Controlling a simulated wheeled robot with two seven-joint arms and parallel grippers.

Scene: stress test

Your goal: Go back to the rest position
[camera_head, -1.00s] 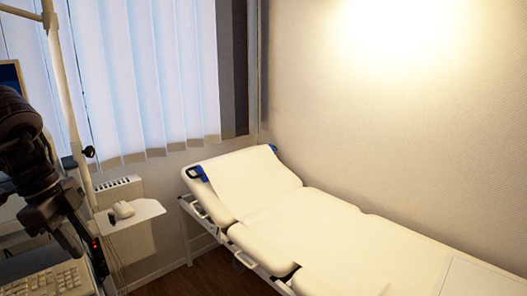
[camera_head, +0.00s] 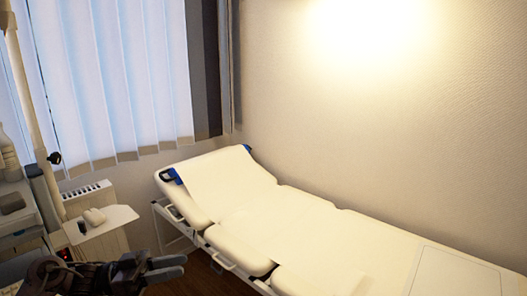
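My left gripper (camera_head: 168,268) is dark and low in the head view, left of centre, with its arm coming in from the left edge. Its fingers point right and lie close together; I cannot tell whether they are open or shut. I see nothing held between them. In the picture it is in front of the floor, below and left of the examination bed (camera_head: 285,212). My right gripper is not in view.
The cream bed runs along the wall to the lower right. A small white shelf (camera_head: 108,222) on a pole (camera_head: 30,95) stands at left, near a radiator (camera_head: 88,190). Equipment (camera_head: 15,205) lines the left edge. Window blinds (camera_head: 115,75) hang behind.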

